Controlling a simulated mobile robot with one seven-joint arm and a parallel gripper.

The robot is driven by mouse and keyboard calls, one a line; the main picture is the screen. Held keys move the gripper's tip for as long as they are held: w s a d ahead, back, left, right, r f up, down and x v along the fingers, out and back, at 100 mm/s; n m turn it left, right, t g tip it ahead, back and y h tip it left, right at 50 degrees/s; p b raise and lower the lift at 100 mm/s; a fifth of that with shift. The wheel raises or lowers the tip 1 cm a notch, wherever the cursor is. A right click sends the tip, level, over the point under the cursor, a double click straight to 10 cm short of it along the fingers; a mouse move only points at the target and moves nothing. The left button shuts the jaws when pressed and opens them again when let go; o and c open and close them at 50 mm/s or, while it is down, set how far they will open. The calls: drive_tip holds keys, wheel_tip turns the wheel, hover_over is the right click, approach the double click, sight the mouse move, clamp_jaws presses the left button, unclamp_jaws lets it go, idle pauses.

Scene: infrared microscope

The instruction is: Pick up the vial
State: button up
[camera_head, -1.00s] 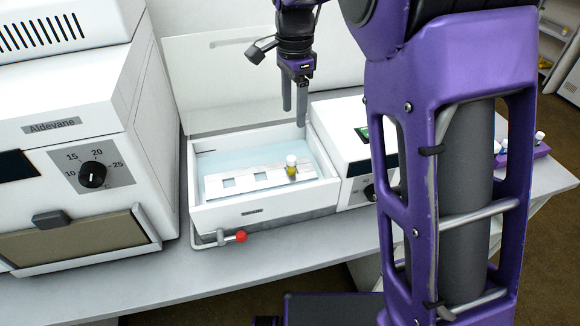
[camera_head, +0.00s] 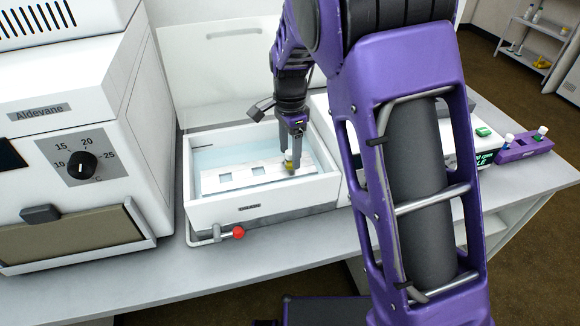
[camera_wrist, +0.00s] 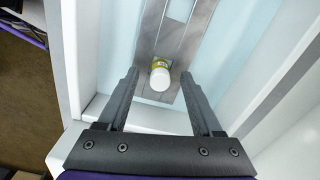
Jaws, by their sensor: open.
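The vial (camera_wrist: 160,77) has a white cap and a yellow-green body. It stands in the right end of a metal rack (camera_head: 245,178) inside a white water bath (camera_head: 262,208). In the head view the vial (camera_head: 290,166) is partly hidden by my gripper (camera_head: 289,170). My gripper is open, its fingers lowered into the bath around the vial's place. In the wrist view the vial shows between and slightly beyond the fingertips of my gripper (camera_wrist: 162,78), with a gap on both sides.
The bath's raised clear lid (camera_head: 215,75) stands behind it. A red-knobbed tap (camera_head: 238,232) sticks out in front. A large white machine marked Aldevane (camera_head: 135,135) stands to the left. A purple rack (camera_head: 524,148) with several vials is at the far right.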

drive_tip(key=shift+f, duration=0.4)
clamp_jaws()
drive_tip(key=shift+r, duration=0.15)
